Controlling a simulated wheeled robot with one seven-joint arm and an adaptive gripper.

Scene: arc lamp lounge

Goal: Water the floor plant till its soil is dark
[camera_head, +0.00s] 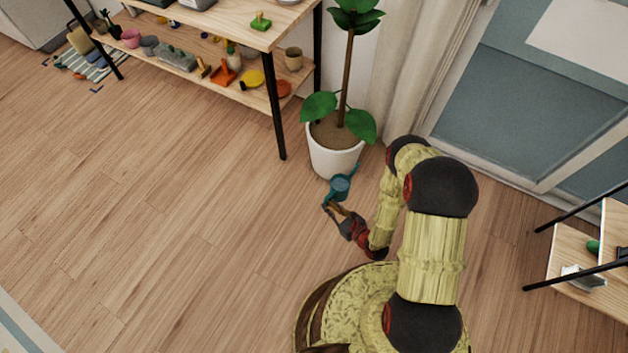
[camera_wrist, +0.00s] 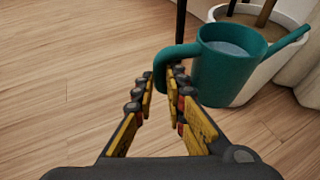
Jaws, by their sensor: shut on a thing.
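The floor plant (camera_head: 345,70) stands in a white pot (camera_head: 334,160) by the curtain, with light brown soil (camera_head: 330,133) showing. A teal watering can (camera_head: 340,189) is in front of the pot, its spout pointing up and right toward the pot's side. In the wrist view the can (camera_wrist: 225,70) looks upright with water (camera_wrist: 233,48) inside, and the white pot (camera_wrist: 265,75) is behind it. My gripper (camera_head: 335,209) is shut on the can's handle; its fingers (camera_wrist: 163,92) close around the handle in the wrist view.
A wooden shelf table (camera_head: 225,25) with black legs stands left of the plant, holding tools and small pots. A curtain (camera_head: 420,60) and glass door are to the right. Another low shelf (camera_head: 580,265) is at the right edge. The floor (camera_head: 150,220) at left is clear.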

